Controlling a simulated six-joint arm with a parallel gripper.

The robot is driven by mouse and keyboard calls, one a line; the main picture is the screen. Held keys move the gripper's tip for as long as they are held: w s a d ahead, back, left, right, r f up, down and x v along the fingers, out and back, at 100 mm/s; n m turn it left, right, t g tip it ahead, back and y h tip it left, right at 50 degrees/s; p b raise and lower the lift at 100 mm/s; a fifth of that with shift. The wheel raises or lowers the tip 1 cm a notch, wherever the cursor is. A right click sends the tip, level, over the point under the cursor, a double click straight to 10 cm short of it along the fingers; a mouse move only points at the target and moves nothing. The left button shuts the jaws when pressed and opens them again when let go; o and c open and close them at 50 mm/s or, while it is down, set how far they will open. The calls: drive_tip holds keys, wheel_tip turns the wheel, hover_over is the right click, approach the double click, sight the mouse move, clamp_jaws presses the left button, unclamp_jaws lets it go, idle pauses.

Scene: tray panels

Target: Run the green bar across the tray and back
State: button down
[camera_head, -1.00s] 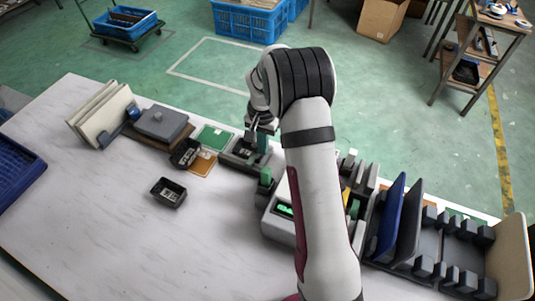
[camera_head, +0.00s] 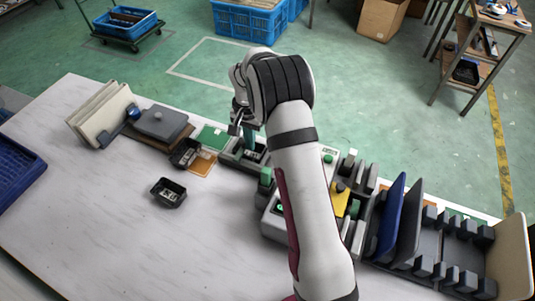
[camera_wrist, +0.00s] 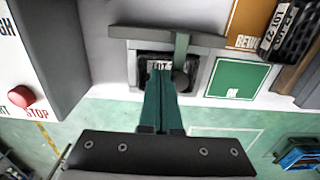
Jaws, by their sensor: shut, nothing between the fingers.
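In the wrist view a narrow grey-green bar (camera_wrist: 182,50) lies across a small dark tray (camera_wrist: 146,66) with a white LOT label. The bar's upper end meets a grey rail (camera_wrist: 125,32), and a dark round knob is at its lower end. My gripper (camera_wrist: 160,74) has teal fingers, shut and empty. Their tips are over the tray, just left of the bar; whether they touch it or the tray I cannot tell. In the head view my gripper (camera_head: 249,146) is at the tray's fixture (camera_head: 230,158), and my arm hides part of the area.
A green OK mat (camera_wrist: 236,79) and an orange mat (camera_wrist: 250,22) lie right of the tray in the wrist view. A box with a red STOP button (camera_wrist: 21,96) stands to the left. A loose dark tray (camera_head: 168,193) sits on the open white table (camera_head: 110,220).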

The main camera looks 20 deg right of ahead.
drive_tip(key=shift+w+a, duration=1.5)
drive_tip(key=shift+s, duration=0.1)
drive_tip(key=shift+s+d, duration=0.2)
drive_tip(key=shift+d, duration=0.05)
wheel_tip(320, 180, up, 7)
drive_tip(key=shift+f, duration=0.15)
idle(0.4)
